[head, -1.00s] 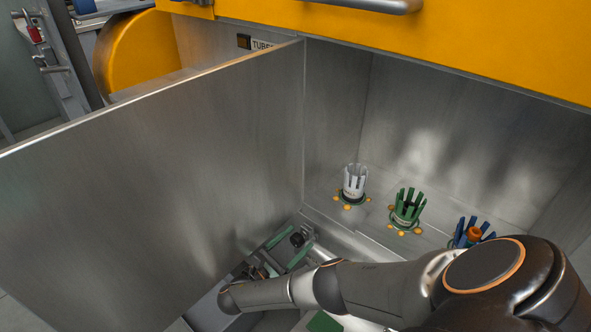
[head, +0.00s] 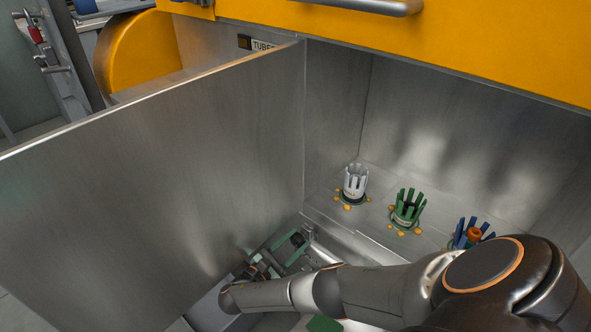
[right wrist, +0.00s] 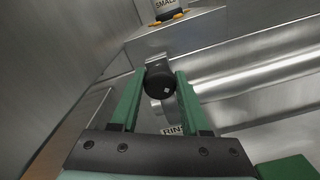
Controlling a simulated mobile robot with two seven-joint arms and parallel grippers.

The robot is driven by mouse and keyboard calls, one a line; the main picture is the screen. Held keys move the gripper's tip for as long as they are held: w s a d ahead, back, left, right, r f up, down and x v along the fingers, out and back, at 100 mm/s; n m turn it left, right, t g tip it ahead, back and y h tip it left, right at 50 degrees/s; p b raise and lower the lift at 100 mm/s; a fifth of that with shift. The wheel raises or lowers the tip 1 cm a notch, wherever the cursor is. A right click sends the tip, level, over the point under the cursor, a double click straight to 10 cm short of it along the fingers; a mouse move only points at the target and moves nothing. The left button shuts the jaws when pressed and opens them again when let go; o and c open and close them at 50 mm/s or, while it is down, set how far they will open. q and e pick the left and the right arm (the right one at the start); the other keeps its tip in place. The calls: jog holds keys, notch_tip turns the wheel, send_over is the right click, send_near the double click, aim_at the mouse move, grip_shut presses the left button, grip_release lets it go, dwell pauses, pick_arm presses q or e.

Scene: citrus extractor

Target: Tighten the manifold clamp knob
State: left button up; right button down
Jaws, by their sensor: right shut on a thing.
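The clamp knob (right wrist: 160,80) is round and black with a small white mark on its face. It sits low in the steel bay, in front of the cup shelf. My right gripper (right wrist: 160,84) has two green fingers, one on each side of the knob, shut on it. In the head view the right gripper (head: 291,246) shows small, low beside the steel panel, and my own arm hides part of that area. The manifold clamp itself is mostly hidden. My left gripper is not in view.
A large steel panel (head: 170,170) stands close on the left. On the shelf stand a white slotted cup (head: 355,182), a green one (head: 408,207) and a blue one (head: 461,234) with an orange piece. A yellow cover with a handle (head: 365,7) is above.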

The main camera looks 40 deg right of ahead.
jog(key=shift+m, duration=1.2)
jog(key=shift+c, duration=1.9)
grip_release()
